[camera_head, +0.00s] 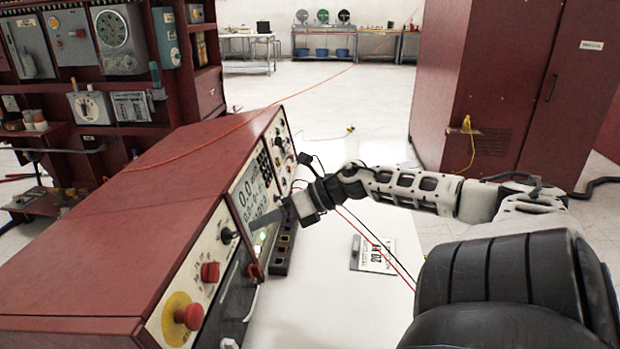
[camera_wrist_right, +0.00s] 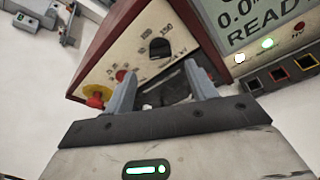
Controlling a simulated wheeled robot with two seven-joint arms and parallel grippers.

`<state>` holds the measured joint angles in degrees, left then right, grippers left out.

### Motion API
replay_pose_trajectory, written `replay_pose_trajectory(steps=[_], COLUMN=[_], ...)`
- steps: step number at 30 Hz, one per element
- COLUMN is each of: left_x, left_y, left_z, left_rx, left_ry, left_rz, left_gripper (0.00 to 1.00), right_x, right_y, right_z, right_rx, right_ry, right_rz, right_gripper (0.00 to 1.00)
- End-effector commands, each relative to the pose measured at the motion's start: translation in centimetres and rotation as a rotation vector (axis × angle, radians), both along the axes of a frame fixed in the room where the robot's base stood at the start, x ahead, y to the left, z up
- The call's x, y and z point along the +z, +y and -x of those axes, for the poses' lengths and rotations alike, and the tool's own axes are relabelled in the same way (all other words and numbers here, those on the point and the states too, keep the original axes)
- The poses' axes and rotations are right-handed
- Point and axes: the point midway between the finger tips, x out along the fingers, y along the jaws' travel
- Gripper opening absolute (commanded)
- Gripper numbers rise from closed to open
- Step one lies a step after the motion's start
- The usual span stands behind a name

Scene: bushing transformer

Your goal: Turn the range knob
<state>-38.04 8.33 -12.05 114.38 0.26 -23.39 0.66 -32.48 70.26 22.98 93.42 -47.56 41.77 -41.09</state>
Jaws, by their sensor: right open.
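A dark red console (camera_head: 135,215) has a sloping front panel with several controls. A black knob (camera_head: 228,235) with markings around it sits on the panel; it looks like the range knob, though its label is not readable. It also shows in the right wrist view (camera_wrist_right: 160,48), just beyond and between the fingertips. My right gripper (camera_head: 256,224) is open and close to the panel, pointing at it. In the right wrist view, the two fingers (camera_wrist_right: 160,68) are apart with nothing between them, and no contact with the knob is clear. My left gripper is not in view.
A red knob (camera_head: 210,271) and a red stop button (camera_head: 187,317) on yellow sit nearer on the panel. A lit display (camera_head: 252,190) lies beyond the black knob. Cables and a labelled plate (camera_head: 374,255) lie on the white surface. A red cabinet (camera_head: 497,80) stands behind.

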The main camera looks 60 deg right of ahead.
Motion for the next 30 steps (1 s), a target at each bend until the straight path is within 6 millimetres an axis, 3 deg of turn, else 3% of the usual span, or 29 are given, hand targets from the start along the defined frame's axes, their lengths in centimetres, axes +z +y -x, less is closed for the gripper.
replay_pose_trajectory(steps=[6,13,30], left_x=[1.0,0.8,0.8], left_y=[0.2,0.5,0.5], left_z=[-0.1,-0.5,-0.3], left_rx=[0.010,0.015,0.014], left_ry=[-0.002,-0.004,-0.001], left_rz=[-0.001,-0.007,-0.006], left_gripper=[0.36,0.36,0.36], right_x=[2.1,3.7,4.3], right_y=[-2.5,-4.5,-5.1], right_z=[3.5,6.2,7.0], right_rx=[-0.005,-0.002,-0.001], right_ry=[0.003,0.000,0.001], right_rz=[0.000,0.000,0.002], right_gripper=[0.56,0.56,0.56])
